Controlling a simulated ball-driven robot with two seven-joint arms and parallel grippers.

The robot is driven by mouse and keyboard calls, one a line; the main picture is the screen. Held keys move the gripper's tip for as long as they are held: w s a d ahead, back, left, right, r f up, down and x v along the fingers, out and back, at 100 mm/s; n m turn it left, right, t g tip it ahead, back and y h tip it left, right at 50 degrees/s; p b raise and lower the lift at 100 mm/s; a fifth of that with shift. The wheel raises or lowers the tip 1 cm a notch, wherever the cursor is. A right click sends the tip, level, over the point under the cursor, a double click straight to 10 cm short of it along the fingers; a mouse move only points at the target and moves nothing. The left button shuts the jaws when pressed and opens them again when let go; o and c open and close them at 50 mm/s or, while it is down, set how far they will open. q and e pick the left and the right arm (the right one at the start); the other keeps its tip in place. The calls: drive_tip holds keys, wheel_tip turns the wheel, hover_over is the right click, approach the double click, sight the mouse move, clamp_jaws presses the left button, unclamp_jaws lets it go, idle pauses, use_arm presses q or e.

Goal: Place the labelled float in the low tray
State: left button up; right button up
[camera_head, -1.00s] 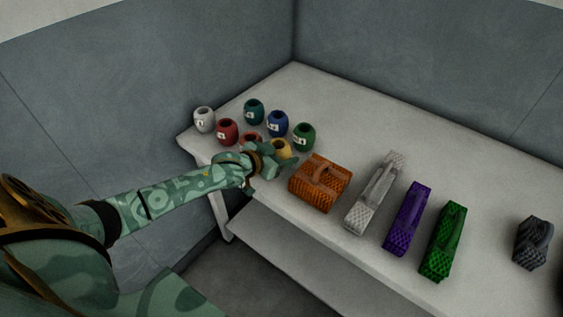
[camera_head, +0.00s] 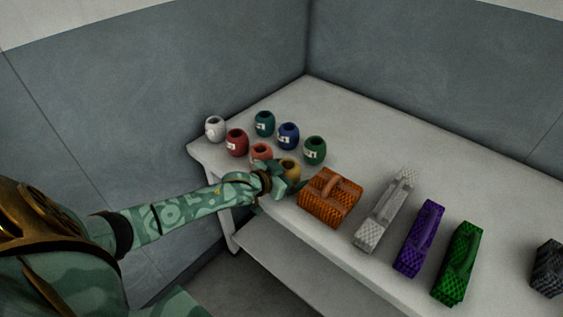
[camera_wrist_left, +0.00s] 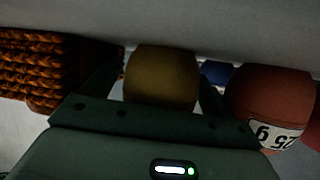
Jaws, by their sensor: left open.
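Most show pale labels; I see none on the yellow one. My left gripper (camera_head: 281,183) is open at the yellow float, partly covering it. In the left wrist view the yellow float (camera_wrist_left: 161,78) stands between the open fingers, with the labelled coral float (camera_wrist_left: 270,103) beside them. I cannot make out a low tray. My right gripper is out of view.
Woven blocks with handles line the table's front: orange (camera_head: 329,198), light grey (camera_head: 385,212), purple (camera_head: 419,238), green (camera_head: 456,262) and dark grey (camera_head: 548,268). The orange one is close to the left gripper. The back of the table (camera_head: 400,135) is clear. A lower shelf (camera_head: 300,265) is bare.

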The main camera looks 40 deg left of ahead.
use_arm(q)
drive_tip(key=shift+s+f, duration=0.15)
drive_tip(key=p+v, duration=0.1)
drive_tip(key=v, duration=0.1)
drive_tip(key=p+v, duration=0.1)
drive_tip(key=v, duration=0.1)
drive_tip(key=shift+r+p, duration=0.3)
drive_tip(key=shift+r, duration=0.15)
drive_tip(key=p+v, duration=0.4)
drive_tip(key=v, duration=0.7)
drive_tip(key=shift+s+a, duration=0.15)
drive_tip(key=shift+s, duration=0.25)
drive_tip(key=shift+f, duration=0.1)
